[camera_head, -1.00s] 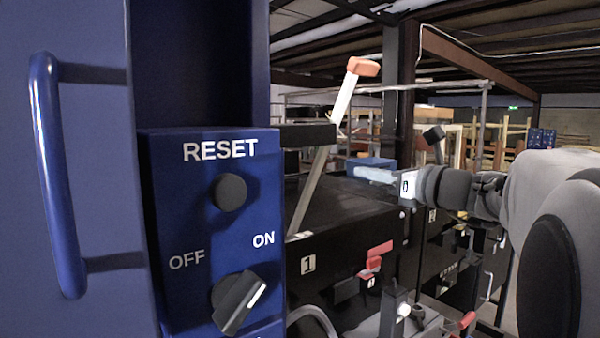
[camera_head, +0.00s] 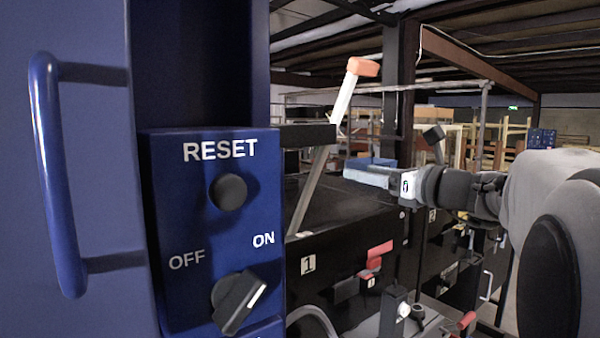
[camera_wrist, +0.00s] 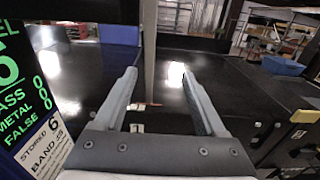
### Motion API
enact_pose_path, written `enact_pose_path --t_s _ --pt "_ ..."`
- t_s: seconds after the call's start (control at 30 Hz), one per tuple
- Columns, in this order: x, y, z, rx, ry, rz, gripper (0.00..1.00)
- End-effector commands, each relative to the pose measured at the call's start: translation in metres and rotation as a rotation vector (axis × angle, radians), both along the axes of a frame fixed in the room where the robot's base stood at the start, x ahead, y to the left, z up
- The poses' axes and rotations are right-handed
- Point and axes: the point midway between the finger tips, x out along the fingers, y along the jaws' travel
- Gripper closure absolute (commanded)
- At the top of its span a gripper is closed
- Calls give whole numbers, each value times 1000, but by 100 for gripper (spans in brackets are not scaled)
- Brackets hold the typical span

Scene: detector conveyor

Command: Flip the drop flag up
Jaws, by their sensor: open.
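A tilted lever with an orange tip and white upper arm (camera_head: 342,100) rises from a grey post (camera_head: 311,190) beside the black housing in the head view. It may be the drop flag, but I cannot tell for sure. A red flag-like piece (camera_head: 380,249) sits lower, on the black front panel. My gripper (camera_head: 367,178) is above the black housing, right of the grey post and apart from it. In the wrist view, my gripper (camera_wrist: 158,75) is open and empty. A grey upright post (camera_wrist: 150,50) shows beyond and between its fingers; the orange tip is out of that view.
A blue cabinet with a RESET button (camera_head: 228,192), an OFF/ON knob (camera_head: 239,302) and a handle (camera_head: 55,175) fills the left. A display panel (camera_wrist: 28,95) stands at the left in the wrist view. A blue bin (camera_wrist: 283,66) is at the right.

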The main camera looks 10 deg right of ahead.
Motion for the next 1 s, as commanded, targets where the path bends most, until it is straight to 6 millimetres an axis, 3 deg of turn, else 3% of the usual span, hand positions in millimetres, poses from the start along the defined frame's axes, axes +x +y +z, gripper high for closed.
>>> enact_pose_path --t_s 0.03,0.13,0.37,0.53,1.0 --pt "0 0 0 0 0 0 16" --pt "0 0 0 0 0 0 0" --pt "0 0 0 0 0 0 0" --pt "-12 -6 0 -1 -2 -3 0" --pt "-113 -47 -1 -1 -1 -4 0"
